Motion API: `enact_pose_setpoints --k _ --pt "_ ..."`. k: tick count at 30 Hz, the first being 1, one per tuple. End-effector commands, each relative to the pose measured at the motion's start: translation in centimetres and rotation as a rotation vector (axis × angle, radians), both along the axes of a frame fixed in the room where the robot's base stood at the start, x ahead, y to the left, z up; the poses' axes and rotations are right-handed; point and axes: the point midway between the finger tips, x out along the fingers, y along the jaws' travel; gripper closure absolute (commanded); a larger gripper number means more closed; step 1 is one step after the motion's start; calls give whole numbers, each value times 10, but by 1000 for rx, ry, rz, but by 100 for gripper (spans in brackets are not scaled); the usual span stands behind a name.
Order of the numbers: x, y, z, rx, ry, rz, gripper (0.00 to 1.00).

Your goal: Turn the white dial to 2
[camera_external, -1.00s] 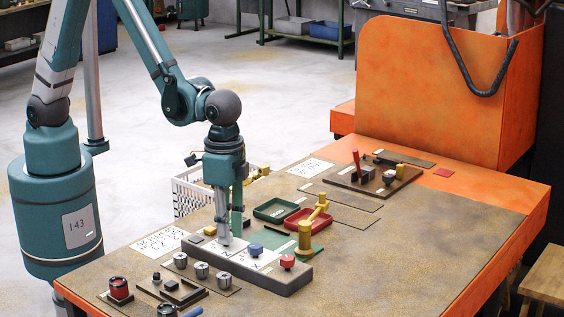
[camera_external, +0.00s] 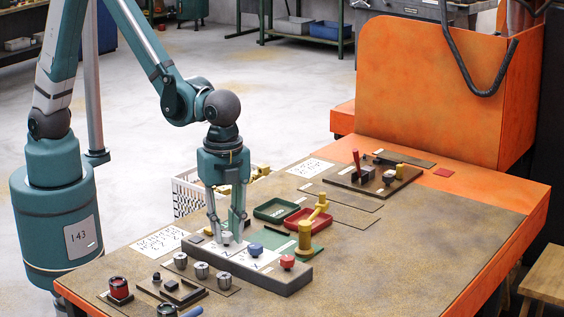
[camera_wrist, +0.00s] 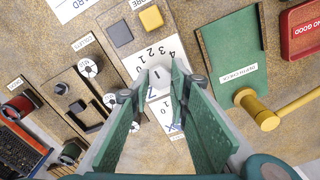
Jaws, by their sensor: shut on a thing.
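The white dial (camera_wrist: 160,78) shows between my fingertips in the wrist view, on a white plate with numbers from 0 to 4 around its upper side and a Z below. A dark mark on its top points roughly up; I cannot tell exactly which number it meets. My gripper (camera_wrist: 160,90) points down at the dial, with one finger on each side, shut on it. In the external view my gripper (camera_external: 225,238) stands over the left part of the long grey block (camera_external: 262,277), and the fingers partly hide the white dial (camera_external: 227,238).
A blue dial (camera_external: 255,249) and a red dial (camera_external: 287,262) stand to the right on the same block. A yellow handle post (camera_external: 305,236) and green and red trays (camera_external: 275,210) are behind. Several metal knobs (camera_external: 201,270) sit in front left.

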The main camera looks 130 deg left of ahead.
Motion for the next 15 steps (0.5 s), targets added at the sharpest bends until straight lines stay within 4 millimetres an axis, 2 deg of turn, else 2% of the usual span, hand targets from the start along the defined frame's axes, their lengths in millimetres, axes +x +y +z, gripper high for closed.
enact_pose_setpoints --k 15 --pt "0 0 0 0 -1 -65 93"
